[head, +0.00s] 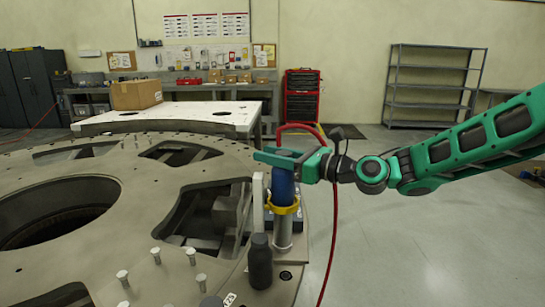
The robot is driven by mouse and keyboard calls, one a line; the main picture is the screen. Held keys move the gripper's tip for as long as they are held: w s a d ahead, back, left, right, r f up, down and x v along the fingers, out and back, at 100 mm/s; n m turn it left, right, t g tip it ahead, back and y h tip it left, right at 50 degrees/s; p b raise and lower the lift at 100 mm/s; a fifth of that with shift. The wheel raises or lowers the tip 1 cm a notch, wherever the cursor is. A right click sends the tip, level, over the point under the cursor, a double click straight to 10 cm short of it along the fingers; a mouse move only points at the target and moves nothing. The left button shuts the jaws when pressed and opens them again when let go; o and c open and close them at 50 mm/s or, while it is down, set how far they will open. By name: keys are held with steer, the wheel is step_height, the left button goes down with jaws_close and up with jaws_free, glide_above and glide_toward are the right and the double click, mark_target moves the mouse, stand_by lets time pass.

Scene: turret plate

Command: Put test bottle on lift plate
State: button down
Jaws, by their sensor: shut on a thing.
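My green gripper (281,158) is at the right rim of the big round turret plate (120,165). It is shut on the top of an upright blue cylinder (283,186), perhaps the test bottle. A yellow ring (283,208) circles the cylinder low down, and a silver cylindrical part (283,232) shows below it. I cannot tell whether these are one piece. A dark grey bottle-shaped thing (260,262) stands just in front, on the turret plate. I cannot make out a separate lift plate for certain.
A pale upright bar (258,200) stands left of the cylinder. Several bolts (156,256) stick up from the plate's front. A red hose (333,225) hangs beside the rim. A cardboard box (136,94) sits on a white table (190,118) behind. The floor at right is clear.

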steer(key=c, duration=1.3)
jaws_free()
steer(key=v, duration=1.2)
